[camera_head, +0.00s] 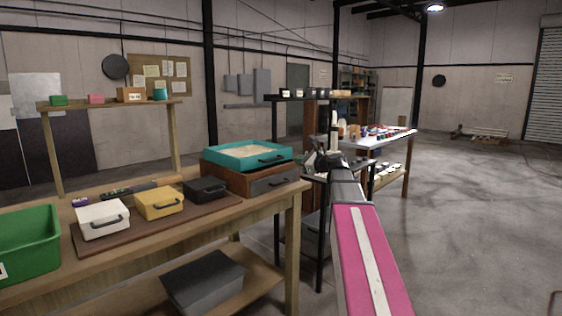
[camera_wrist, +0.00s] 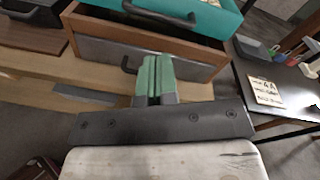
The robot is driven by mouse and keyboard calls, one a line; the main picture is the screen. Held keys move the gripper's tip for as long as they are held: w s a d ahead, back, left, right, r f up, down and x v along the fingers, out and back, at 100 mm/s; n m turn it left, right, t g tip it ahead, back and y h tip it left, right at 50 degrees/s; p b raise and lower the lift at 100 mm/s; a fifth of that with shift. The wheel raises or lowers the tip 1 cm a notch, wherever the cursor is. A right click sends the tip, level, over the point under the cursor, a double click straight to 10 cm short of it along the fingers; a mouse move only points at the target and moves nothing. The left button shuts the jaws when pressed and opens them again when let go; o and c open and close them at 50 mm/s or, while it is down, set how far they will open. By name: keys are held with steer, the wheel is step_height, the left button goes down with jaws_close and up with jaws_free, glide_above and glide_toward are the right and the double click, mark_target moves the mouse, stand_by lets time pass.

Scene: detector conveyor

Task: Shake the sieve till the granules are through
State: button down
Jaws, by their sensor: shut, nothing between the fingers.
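The sieve is a teal square tray (camera_head: 222,160) with pale granules (camera_head: 248,150) inside and a dark handle on its front. It sits on a brown wooden box (camera_head: 228,182) with a grey drawer front, at the right end of the workbench. My gripper (camera_head: 318,157) is right of the sieve, apart from it. In the wrist view my gripper's green fingers (camera_wrist: 156,62) are shut together and empty, in front of the drawer front (camera_wrist: 105,52). The teal sieve (camera_wrist: 222,14) shows at the top edge there. What lies under the granules is hidden.
White (camera_head: 103,220), yellow (camera_head: 159,203) and black (camera_head: 206,189) handled boxes stand on a brown board on the bench. A green bin (camera_head: 28,243) is at the left. A side table (camera_head: 385,140) with small items stands behind my arm.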

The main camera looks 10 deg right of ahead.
mark_target(277, 159)
steer(key=w+a+m, duration=0.1)
steer(key=w+a, duration=0.1)
steer(key=w, duration=0.1)
steer(key=w+a+f+m, duration=0.1)
steer(key=w+a+m, duration=0.1)
steer(key=w, duration=0.1)
steer(key=w+a+m+g+h, duration=0.1)
steer(key=w+a+m, duration=0.1)
steer(key=w, duration=0.1)
steer(key=shift+w+a+f, duration=0.2)
steer(key=shift+w+f, duration=0.15)
stand_by(0.4)
steer(key=shift+r+x, duration=0.2)
steer(key=shift+x, duration=0.65)
steer(key=shift+r+x, duration=0.15)
steer(key=shift+x, duration=0.7)
steer(key=shift+w+r, duration=0.1)
steer(key=shift+w, duration=0.05)
steer(key=shift+d, duration=0.1)
steer(key=v, duration=1.4)
steer(key=shift+s, duration=0.35)
